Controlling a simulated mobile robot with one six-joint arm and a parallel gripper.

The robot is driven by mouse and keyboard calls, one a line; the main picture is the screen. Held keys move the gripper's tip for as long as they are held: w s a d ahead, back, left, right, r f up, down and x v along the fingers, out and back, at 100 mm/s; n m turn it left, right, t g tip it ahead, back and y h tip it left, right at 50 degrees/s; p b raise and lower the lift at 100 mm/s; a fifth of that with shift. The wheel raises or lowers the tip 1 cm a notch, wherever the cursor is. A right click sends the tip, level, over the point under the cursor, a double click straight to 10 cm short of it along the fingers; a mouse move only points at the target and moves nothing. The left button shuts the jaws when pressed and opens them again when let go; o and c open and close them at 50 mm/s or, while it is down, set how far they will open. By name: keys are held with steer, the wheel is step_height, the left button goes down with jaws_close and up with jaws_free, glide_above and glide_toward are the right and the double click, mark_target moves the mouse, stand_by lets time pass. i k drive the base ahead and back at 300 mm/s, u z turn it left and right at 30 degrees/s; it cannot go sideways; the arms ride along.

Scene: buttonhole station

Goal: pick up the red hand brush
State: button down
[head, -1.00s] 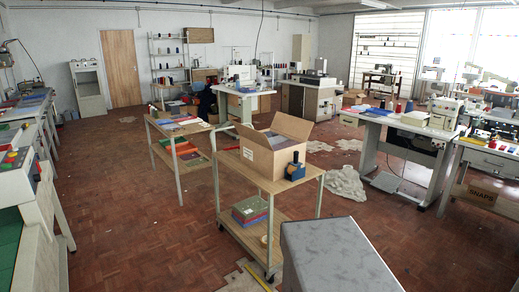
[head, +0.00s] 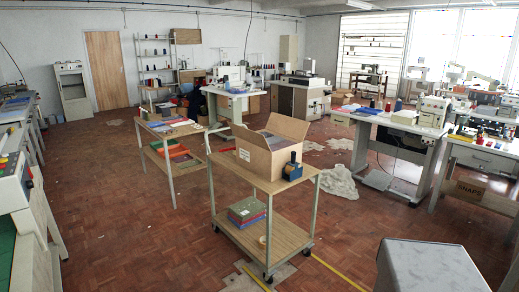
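I cannot make out a red hand brush in the head view. Small red shapes show on the lower shelf of the farther cart (head: 160,130), but they look like flat trays or bins and are too small to tell. My gripper is not in view, so I cannot see whether it is open or holds anything.
Sewing tables (head: 410,124) stand right, benches (head: 30,245) left. Floor (head: 125,225) left of the carts is mostly clear.

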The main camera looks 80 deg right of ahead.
mark_target(234, 148)
steer(key=k, duration=0.25)
steer(key=z, duration=2.3)
steer(key=i, duration=0.6)
steer(key=z, duration=0.2)
steer(key=k, duration=0.6)
steer(key=u, duration=0.05)
